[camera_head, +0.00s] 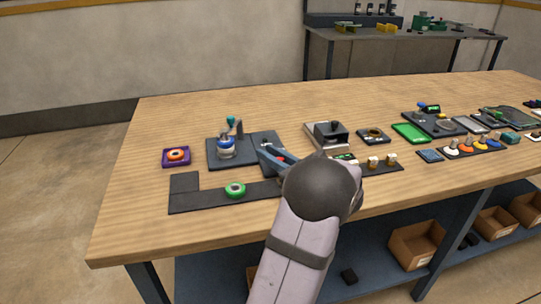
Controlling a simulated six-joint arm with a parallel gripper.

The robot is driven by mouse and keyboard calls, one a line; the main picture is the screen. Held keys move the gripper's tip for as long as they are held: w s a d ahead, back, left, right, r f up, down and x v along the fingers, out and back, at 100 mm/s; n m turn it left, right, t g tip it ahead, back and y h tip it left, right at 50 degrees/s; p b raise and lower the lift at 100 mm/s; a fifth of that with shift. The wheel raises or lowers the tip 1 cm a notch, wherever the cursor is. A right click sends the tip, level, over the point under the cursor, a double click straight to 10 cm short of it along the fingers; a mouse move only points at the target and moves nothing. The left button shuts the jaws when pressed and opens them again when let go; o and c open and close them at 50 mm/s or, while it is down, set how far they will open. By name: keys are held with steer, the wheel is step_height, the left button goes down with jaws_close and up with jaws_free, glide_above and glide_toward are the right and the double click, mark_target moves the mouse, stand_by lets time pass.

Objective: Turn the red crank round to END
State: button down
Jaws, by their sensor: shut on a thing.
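My arm reaches in from the bottom, and its wrist covers the middle of the work area. My gripper (272,162) points left and away, low over the right part of a dark base plate. A small patch of red, the red crank (281,158), shows right at the jaws. My gripper is shut on it. Most of the crank is hidden behind my gripper and wrist, so its angle cannot be read. No END mark can be made out.
A purple tray with an orange ring (177,156) lies further left. A green ring (235,189) sits on a dark strip in front. A metal block with a dark knob (327,135) stands to the right.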

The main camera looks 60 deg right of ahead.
steer(key=m+h+b, duration=0.1)
steer(key=h, duration=0.1)
steer(key=m+g+h+b, duration=0.1)
steer(key=h, duration=0.1)
steer(key=shift+w+f+m+g, duration=0.2)
steer(key=shift+w+m+g, duration=0.1)
steer(key=shift+w+m, duration=0.1)
steer(key=m+g+h+b, duration=0.1)
steer(key=b, duration=0.1)
steer(key=m+g+h+b, duration=0.1)
steer(key=h+b, duration=0.1)
steer(key=shift+w+d, duration=0.1)
steer(key=shift+d, duration=0.1)
steer(key=m+g+h+b, duration=0.1)
steer(key=b, duration=0.2)
steer(key=shift+d+f, duration=0.1)
steer(key=g+b, duration=0.1)
steer(key=b, duration=0.2)
steer(key=m+h+b, duration=0.1)
steer(key=b, duration=0.2)
steer(key=shift+w+d+m+g+h, duration=0.1)
steer(key=shift+w+m+g+h, duration=0.05)
steer(key=shift+m+g+h, duration=0.2)
steer(key=m+g+b, duration=0.1)
steer(key=b, duration=0.3)
steer(key=shift+d+h, duration=0.1)
steer(key=shift+h, duration=0.25)
steer(key=shift+r+g+b, duration=0.25)
steer(key=shift+r+b, duration=0.1)
steer(key=shift+b, duration=0.3)
